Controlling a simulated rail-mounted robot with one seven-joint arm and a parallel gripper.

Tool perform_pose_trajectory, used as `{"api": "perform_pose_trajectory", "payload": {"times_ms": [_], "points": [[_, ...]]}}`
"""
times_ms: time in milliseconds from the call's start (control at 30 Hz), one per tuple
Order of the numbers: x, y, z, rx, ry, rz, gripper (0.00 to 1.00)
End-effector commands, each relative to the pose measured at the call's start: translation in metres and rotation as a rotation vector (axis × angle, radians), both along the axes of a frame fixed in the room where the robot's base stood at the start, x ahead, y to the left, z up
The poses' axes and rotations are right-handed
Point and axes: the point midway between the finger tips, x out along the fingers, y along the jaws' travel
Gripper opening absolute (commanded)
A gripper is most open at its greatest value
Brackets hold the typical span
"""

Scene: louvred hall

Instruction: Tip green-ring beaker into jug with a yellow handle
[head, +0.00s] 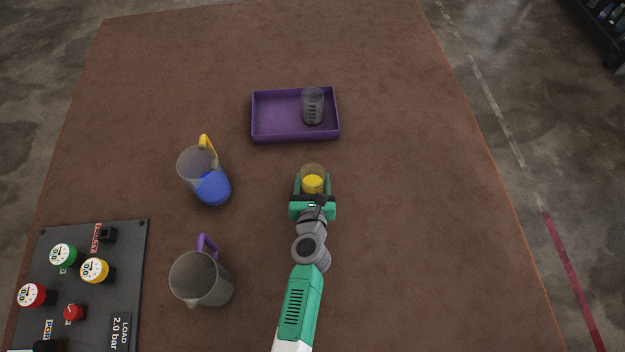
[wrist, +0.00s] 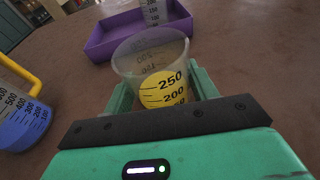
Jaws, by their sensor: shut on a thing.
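My gripper (head: 312,186) is shut on a clear beaker (head: 313,171) with yellow contents. In the wrist view the beaker (wrist: 150,60) stands between the green fingers, with black graduations up to at least 250 showing. I cannot make out a green ring on it; its lower part is hidden by my gripper. The jug with a yellow handle (head: 193,162) stands upright to the left of my gripper, apart from the beaker, and holds blue contents. It also shows at the left edge of the wrist view (wrist: 22,120), partly cut off.
A purple tray (head: 270,133) lies beyond my gripper with another clear beaker (head: 313,105) in it, apparently empty. A grey jug with a purple handle (head: 203,280) stands front left. A dark gauge panel (head: 120,265) lies at lower left. The right side is clear.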

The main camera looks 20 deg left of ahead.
Motion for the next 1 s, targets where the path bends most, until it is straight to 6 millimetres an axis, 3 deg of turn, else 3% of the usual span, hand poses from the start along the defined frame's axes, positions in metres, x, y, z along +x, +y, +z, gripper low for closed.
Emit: {"api": "perform_pose_trajectory", "payload": {"times_ms": [167, 667, 1000], "points": [[0.0, 0.0, 0.005, 0.0, -0.001, 0.0, 0.03], [0.0, 0.0, 0.052, 0.0, -0.001, 0.0, 0.03], [0.0, 0.002, 0.051, 0.0, -0.001, 0.007, 0.03]]}}
